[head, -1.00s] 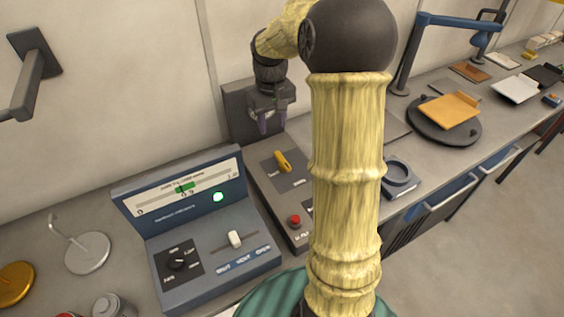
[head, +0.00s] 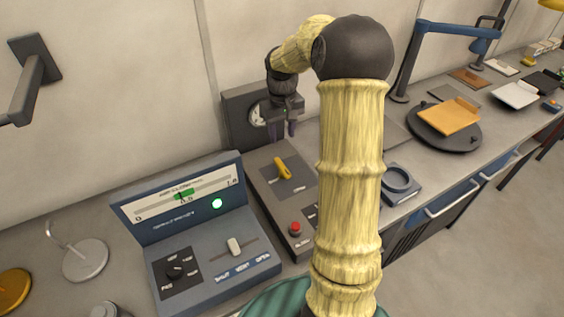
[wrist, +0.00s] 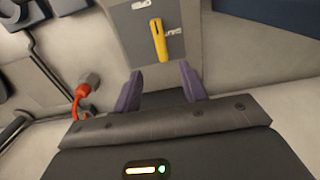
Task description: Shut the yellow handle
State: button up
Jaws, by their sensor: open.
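The yellow handle (head: 283,168) sits on a dark square plate on top of a grey box (head: 262,195) with an upright back panel. In the wrist view the yellow handle (wrist: 158,40) lies beyond the fingertips, nearly lengthwise to the view. My gripper (head: 283,130) is open and empty, with its purple fingers pointing down above and behind the handle. In the wrist view my gripper (wrist: 158,82) shows a clear gap between its fingers. The handle is apart from both fingers. The labels beside the handle are too small to read.
A blue console (head: 215,262) with a white slider and black knob stands left of the box. A red button (head: 295,229) is on the box's near end. A blue ring-topped block (head: 398,182) stands right. My arm hides part of the bench.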

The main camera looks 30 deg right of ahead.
aim_at(282, 166)
notch_tip(282, 166, down, 13)
jog(key=shift+r+p, duration=0.1)
jog(key=shift+p, duration=0.75)
grip_shut()
